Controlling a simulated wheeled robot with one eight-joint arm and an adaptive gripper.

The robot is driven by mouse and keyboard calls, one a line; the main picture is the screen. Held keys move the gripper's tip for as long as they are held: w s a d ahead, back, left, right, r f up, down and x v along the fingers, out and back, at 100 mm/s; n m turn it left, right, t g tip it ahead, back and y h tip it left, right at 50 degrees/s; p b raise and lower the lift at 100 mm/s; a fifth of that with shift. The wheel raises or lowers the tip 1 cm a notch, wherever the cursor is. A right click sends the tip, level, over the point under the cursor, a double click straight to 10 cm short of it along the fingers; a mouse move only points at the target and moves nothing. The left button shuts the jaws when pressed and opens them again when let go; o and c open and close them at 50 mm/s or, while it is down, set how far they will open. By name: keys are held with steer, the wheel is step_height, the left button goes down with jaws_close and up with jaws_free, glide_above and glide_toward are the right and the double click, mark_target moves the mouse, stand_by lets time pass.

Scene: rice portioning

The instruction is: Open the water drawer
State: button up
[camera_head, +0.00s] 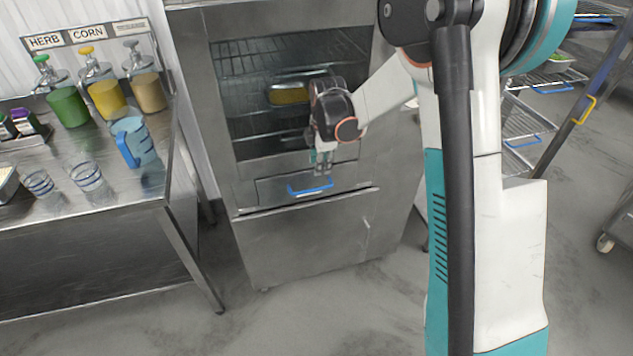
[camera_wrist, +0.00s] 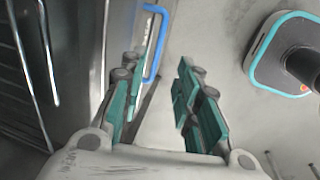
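The water drawer (camera_head: 268,190) is a low metal front in the steel cabinet, below the glass window. It looks shut, flush with the cabinet. Its blue bar handle (camera_head: 310,188) is at the middle of the front. My gripper (camera_head: 322,172) is just above and in front of the handle in the head view. In the wrist view my gripper (camera_wrist: 163,65) is open, with teal fingers apart and nothing held. The blue handle (camera_wrist: 158,72) shows near the left finger there; I cannot tell whether they touch.
Inside the cabinet window, a tray with yellow food (camera_head: 288,96) sits on a rack. A steel table (camera_head: 130,185) at left holds a blue jug (camera_head: 140,145), two glasses and several pump jars. A wire rack (camera_head: 525,125) stands at right. The floor (camera_head: 330,310) before the cabinet is clear.

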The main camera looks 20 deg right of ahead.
steer(key=b, duration=0.4)
glide_toward(318, 184)
steer(key=s+f, duration=0.1)
steer(key=a+f, duration=0.1)
steer(key=f, duration=0.1)
steer(key=s+f, duration=0.1)
steer(key=f, duration=0.1)
steer(key=shift+s+a, duration=0.2)
steer(key=shift+s, duration=0.1)
steer(key=shift+c, duration=0.4)
jaws_close()
